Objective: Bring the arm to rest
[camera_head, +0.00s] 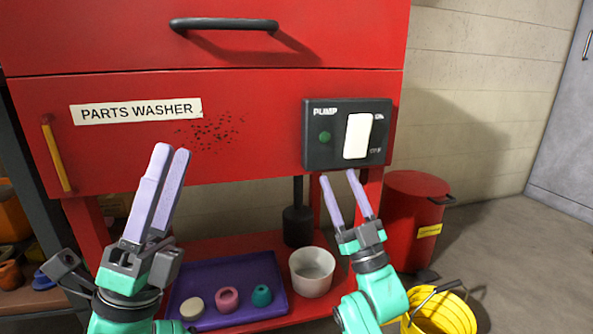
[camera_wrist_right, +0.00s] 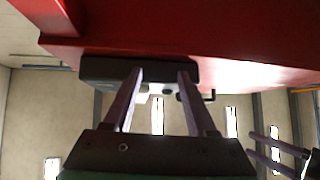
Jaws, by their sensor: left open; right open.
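My left gripper (camera_head: 174,158) is raised in front of the red parts washer (camera_head: 260,135), below its label; its two lilac fingers point up, open and empty. My right gripper (camera_head: 337,178) is raised just below the black pump switch box (camera_head: 313,158), its lilac fingers apart with nothing between them. In the right wrist view my right gripper (camera_wrist_right: 160,75) is open and empty, its fingertips overlapping the underside of the dark switch box (camera_wrist_right: 105,68). The head view cannot settle whether they touch it.
A purple tray (camera_head: 205,272) with several small round parts and a white bucket (camera_head: 312,272) stand on the red lower shelf. A red bin (camera_head: 412,225) and a yellow bucket (camera_head: 455,315) stand at the right. Open floor (camera_head: 530,260) lies further right.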

